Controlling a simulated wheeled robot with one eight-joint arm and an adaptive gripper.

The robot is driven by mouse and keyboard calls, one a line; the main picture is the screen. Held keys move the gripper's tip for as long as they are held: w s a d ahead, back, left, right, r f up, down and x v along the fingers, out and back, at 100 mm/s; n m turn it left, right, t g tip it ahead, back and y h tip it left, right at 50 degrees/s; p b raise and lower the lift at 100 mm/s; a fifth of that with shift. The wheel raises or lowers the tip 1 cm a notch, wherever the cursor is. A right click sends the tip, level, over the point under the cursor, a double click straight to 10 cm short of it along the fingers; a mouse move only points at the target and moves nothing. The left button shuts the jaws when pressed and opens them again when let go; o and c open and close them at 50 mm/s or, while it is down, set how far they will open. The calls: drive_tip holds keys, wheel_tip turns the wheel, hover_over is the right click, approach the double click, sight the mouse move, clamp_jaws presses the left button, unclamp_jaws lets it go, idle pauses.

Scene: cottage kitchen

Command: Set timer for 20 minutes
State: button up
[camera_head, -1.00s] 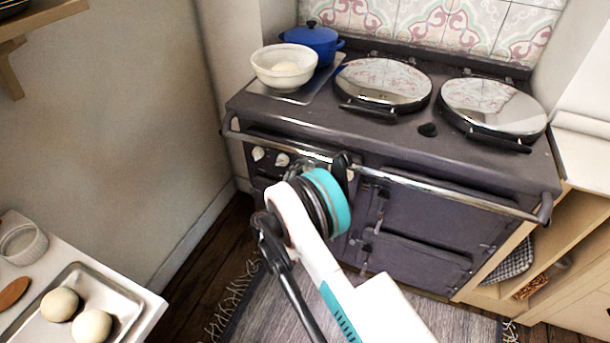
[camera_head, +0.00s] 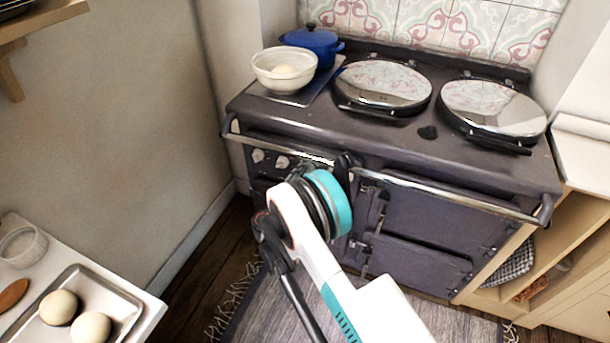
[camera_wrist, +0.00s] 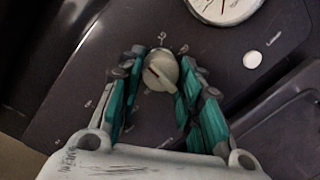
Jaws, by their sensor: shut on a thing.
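In the wrist view, a round cream knob (camera_wrist: 160,72) with a dark reddish pointer line sits on the stove's dark control panel (camera_wrist: 95,45). The line slants toward the upper left. Small pale marks ring the knob, too small to read. My gripper (camera_wrist: 162,75) has its teal-and-grey fingers on either side of the knob, shut on it. In the head view, my arm hides the gripper and this knob. Two other pale knobs (camera_head: 258,156) and (camera_head: 282,162) show at the left of the stove front (camera_head: 440,215).
A white dial with a red needle (camera_wrist: 222,8) and a round white button (camera_wrist: 252,58) are near the knob. A chrome rail (camera_head: 450,193) runs along the stove front. A white bowl (camera_head: 284,78) and blue pot (camera_head: 318,42) stand on top. A counter with a tray (camera_head: 110,290) is at lower left.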

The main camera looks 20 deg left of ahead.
drive_tip(key=m+y, duration=0.1)
drive_tip(key=m, duration=0.8)
drive_tip(key=m+y, duration=0.1)
drive_tip(key=m, duration=0.7)
drive_tip(key=shift+d+r+m+g, duration=0.1)
drive_tip(key=shift+d+m+g, duration=0.1)
drive_tip(key=shift+m+g, duration=0.2)
drive_tip(key=shift+y, duration=0.3)
drive_tip(key=o, duration=1.1)
drive_tip(key=shift+c, duration=0.2)
